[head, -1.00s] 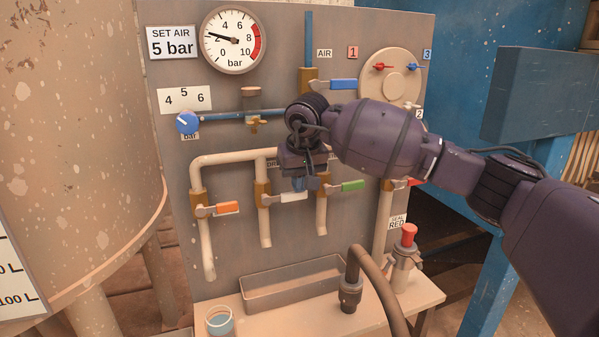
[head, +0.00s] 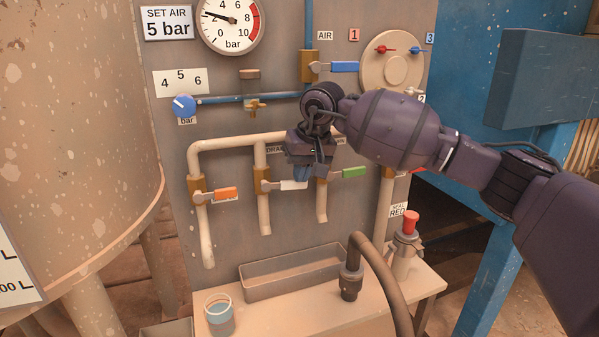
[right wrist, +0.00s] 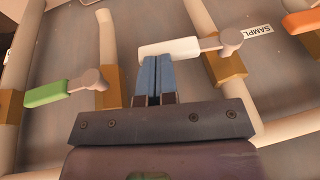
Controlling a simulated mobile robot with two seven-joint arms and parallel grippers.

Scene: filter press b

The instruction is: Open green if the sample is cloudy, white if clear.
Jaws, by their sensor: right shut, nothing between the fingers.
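The white handle (head: 293,185) and the green handle (head: 354,172) sit on neighbouring brass valves, both lying crosswise to their pipes. My right gripper (head: 302,174) is shut and empty, close to the white handle. In the right wrist view the blue fingertips (right wrist: 153,62) are beside the edge of the white handle (right wrist: 169,48); I cannot tell whether they touch. The green handle (right wrist: 47,93) is further left there. A jar with bluish contents (head: 219,316) stands at the bench's front left; whether it is cloudy is unclear. My left gripper is not in view.
An orange handle (head: 226,193) is left of the white one. Pipes hang above a metal trough (head: 290,279). A curved hose (head: 378,268) and a red-topped fitting (head: 410,222) stand on the right of the bench. A blue air handle (head: 345,67) is above my arm.

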